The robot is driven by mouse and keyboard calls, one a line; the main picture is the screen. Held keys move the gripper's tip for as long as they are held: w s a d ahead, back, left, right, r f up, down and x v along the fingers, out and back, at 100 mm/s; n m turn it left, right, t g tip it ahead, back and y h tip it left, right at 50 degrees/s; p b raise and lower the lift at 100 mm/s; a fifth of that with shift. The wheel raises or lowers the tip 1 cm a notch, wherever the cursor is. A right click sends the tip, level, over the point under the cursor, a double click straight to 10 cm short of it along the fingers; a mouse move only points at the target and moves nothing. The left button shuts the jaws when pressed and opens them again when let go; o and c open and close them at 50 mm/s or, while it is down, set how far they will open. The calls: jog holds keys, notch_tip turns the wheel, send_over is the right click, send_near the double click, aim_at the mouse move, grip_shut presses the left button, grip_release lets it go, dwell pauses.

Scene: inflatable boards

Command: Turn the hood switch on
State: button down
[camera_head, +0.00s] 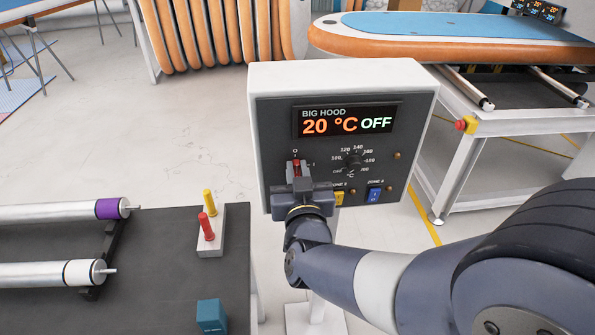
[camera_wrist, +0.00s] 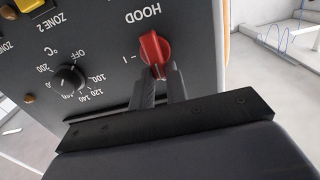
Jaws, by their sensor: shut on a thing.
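The hood switch is a red rotary knob (camera_head: 296,168) at the lower left of the grey control panel (camera_head: 277,128). An "O" is marked above it and an "I" to its right. The knob looks upright, in line with the "O". The panel's display (camera_head: 347,120) reads "BIG HOOD 20 °C OFF". My gripper (camera_head: 297,181) is in front of the knob and hides its lower part. In the wrist view the fingers of my gripper (camera_wrist: 161,76) are shut on the end of the red knob (camera_wrist: 154,48), beside the word "HOOD".
A black temperature dial (camera_head: 352,161) sits right of the knob, with a yellow switch (camera_head: 339,198) and a blue switch (camera_head: 375,195) below. A dark table with rollers (camera_head: 60,212) and a box with red and yellow levers (camera_head: 211,240) stands at left. An orange-edged board (camera_head: 450,35) lies behind.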

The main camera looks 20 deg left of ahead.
jog(key=shift+f+m+b, duration=0.1)
jog(key=shift+m+b, duration=0.2)
jog(key=shift+b, duration=0.1)
jog(key=shift+w+d+f+m+b, duration=0.15)
jog(key=shift+d+f+m+b, duration=0.15)
jog(key=shift+m+b, duration=2.6)
jog(key=shift+w+d+f+m+b, duration=0.15)
jog(key=shift+d+f+m+b, duration=0.2)
jog(key=shift+m+b, duration=2.6)
jog(key=shift+w+d+f+m+b, duration=0.15)
jog(key=shift+d+f+m+b, duration=0.15)
jog(key=shift+m+b, duration=2.6)
jog(key=c, duration=1.4)
grip_release()
jog(key=p+v, duration=0.2)
jog(key=v, duration=0.8)
jog(key=shift+s, duration=0.4)
